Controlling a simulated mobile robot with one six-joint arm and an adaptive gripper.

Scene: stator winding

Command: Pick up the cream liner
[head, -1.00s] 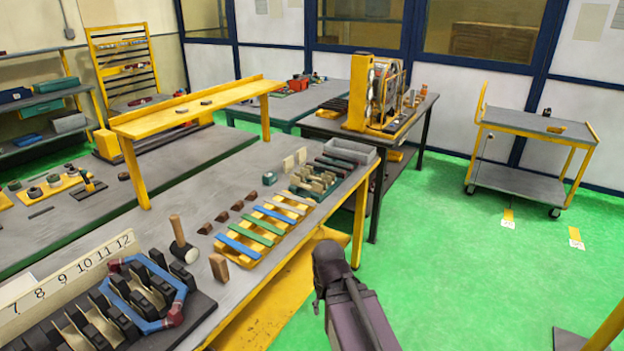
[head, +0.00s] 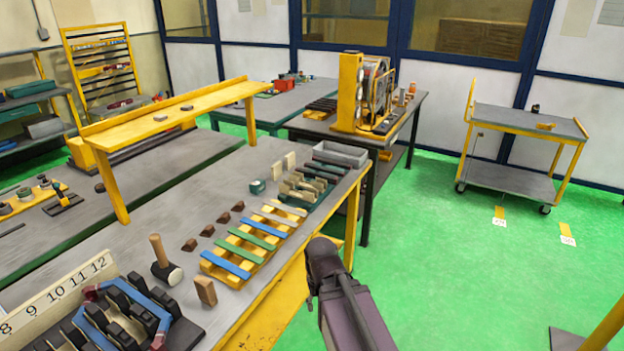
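A yellow slotted rack (head: 211,270) on the near grey bench holds flat strips. Blue and green strips lie across its near and middle parts, and a pale cream strip (head: 286,208) lies at its far end. Two small cream plates (head: 290,160) stand upright farther back. I cannot tell for sure which pale piece is the cream liner. The dark end of my arm (head: 322,258) is at lower centre, in front of the bench's right edge and apart from the strips in the picture. My gripper's fingers cannot be made out, nor whether anything is held.
A mallet (head: 166,269), several brown blocks and a stator fixture with a blue coil (head: 148,305) stand left of the rack. A grey bin (head: 341,154) is at the bench's far end. A yellow raised shelf (head: 170,116) spans the back. Green floor on the right is open up to a trolley (head: 513,180).

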